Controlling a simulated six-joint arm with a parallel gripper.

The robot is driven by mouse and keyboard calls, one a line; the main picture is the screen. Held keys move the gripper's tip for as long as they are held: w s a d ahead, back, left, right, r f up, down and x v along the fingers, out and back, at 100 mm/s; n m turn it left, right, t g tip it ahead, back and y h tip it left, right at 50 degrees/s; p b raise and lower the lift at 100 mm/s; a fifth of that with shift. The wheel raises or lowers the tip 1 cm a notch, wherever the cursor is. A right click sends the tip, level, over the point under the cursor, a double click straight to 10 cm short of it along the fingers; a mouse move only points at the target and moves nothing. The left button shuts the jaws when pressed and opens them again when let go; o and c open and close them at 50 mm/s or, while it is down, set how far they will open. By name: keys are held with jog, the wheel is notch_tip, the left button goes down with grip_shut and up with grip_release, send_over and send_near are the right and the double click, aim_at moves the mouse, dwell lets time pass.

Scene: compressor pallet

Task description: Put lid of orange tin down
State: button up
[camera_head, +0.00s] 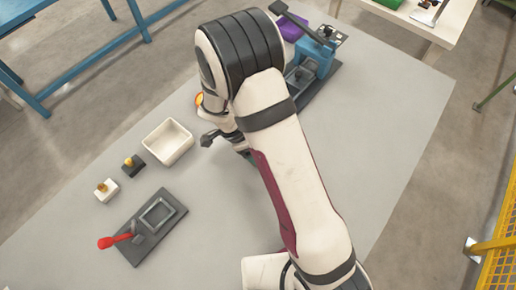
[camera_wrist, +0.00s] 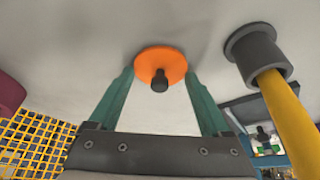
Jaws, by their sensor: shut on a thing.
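The orange lid (camera_wrist: 160,56) is a round disc with a dark knob on it, seen in the wrist view. My gripper (camera_wrist: 159,76) has its teal fingers on both sides of the lid and is shut on it. A pale grey surface lies behind the lid; I cannot tell whether the lid touches it. I cannot make out the tin's body.
In the wrist view a yellow shaft with a grey collar (camera_wrist: 253,55) is close on the right. In the head view, a white tray (camera_head: 167,142), two small knobbed blocks (camera_head: 133,166) and a red-handled fixture (camera_head: 150,228) are left. A blue press (camera_head: 312,62) is behind.

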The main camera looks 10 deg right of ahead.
jog(key=o, duration=1.1)
jog(key=v, duration=1.2)
jog(key=s+d+r+n+y, duration=0.2)
jog(key=s+r+n, duration=0.1)
jog(key=s, duration=0.4)
jog(key=s+d+r+n+y, duration=0.2)
jog(key=s+r+n, duration=0.1)
jog(key=s+n, duration=0.2)
jog(key=s+d+r+n+y, duration=0.2)
jog(key=s+d+r+n, duration=0.1)
jog(key=s, duration=0.5)
jog(key=shift+s+r+n, duration=0.4)
jog(key=shift+r+n, duration=0.2)
jog(key=shift+n, duration=0.1)
